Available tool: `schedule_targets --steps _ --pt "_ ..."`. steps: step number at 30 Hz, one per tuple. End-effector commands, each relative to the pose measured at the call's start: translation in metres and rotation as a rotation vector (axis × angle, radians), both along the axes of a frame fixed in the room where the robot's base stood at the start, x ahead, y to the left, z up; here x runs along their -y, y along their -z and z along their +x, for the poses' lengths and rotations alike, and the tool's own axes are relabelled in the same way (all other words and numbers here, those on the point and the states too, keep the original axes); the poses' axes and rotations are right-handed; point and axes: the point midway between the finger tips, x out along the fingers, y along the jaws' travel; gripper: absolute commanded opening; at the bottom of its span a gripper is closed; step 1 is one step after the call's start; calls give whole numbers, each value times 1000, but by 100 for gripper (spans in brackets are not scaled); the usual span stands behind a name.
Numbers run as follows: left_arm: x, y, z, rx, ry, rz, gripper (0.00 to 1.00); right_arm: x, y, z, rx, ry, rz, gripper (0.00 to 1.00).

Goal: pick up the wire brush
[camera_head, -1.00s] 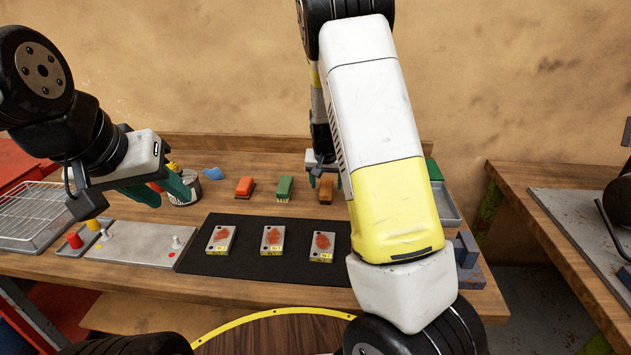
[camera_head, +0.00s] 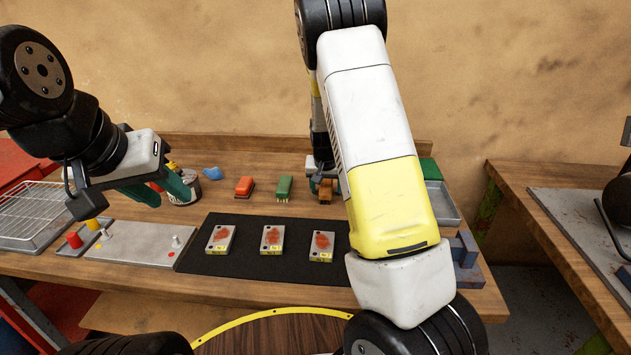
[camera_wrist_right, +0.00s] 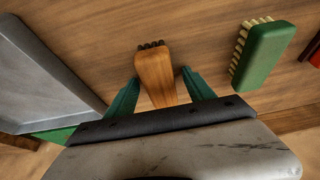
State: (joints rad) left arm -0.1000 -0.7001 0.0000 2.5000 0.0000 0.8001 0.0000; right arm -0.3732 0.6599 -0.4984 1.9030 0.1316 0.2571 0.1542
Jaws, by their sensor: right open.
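The wire brush (camera_head: 325,190) has an orange-brown wooden handle and dark bristles. It is on the wooden bench behind the black mat, partly hidden by my right arm. In the right wrist view the wire brush (camera_wrist_right: 155,78) lies between the two green fingers of my right gripper (camera_wrist_right: 158,88). The fingers are open, one on each side, with a visible gap to the handle. In the head view my right gripper (camera_head: 324,184) is low over the brush. My left gripper (camera_head: 165,190) is open and empty above the bench's left part, apart from the brush.
The black mat (camera_head: 256,262) in front holds three rusty blocks. A can (camera_head: 186,190) and blue rag (camera_head: 213,173) are further left.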

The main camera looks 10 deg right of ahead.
Motion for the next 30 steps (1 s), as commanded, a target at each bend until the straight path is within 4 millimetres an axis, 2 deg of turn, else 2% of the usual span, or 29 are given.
schedule_targets --steps 6,8,16,25,30 --pt "0 0 0 0 0 0 36 0 0 0 0 0 0 62" --pt "0 0 0 0 0 0 36 0 0 0 0 0 0 52" --pt "0 0 0 0 0 0 36 0 0 0 0 0 0 0" --pt "0 0 0 0 0 0 36 0 -1 0 1 0 1 0" --pt "0 0 0 0 0 0 36 -1 -12 1 4 -2 0 0"
